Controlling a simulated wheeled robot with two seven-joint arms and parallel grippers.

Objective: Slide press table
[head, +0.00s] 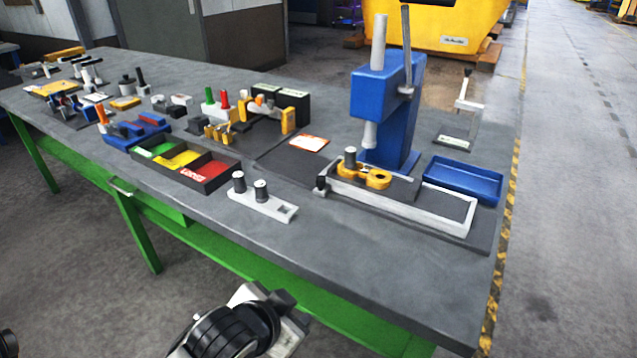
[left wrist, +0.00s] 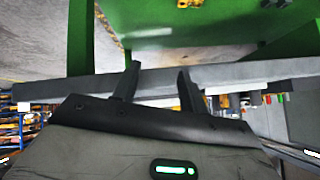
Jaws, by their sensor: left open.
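The blue press (head: 388,108) stands at the right end of the grey bench, with a grey ram and an upright lever. In front of it is the press table, a pale slide frame (head: 450,219) on a dark base plate. A yellow fixture (head: 375,178) with a dark cylinder sits at the frame's left part, and a black knob (head: 321,184) is at its left end. The left wrist view shows my left gripper (left wrist: 159,68) open, with nothing between its dark fingers, close to the bench edge. My right gripper is not seen.
A blue tray (head: 463,180) lies right of the press. A pale block with two dark cylinders (head: 262,207) stands left of the slide near the front edge. A compartment tray (head: 215,182), fixtures and tools fill the left. The bench front right of the block is clear.

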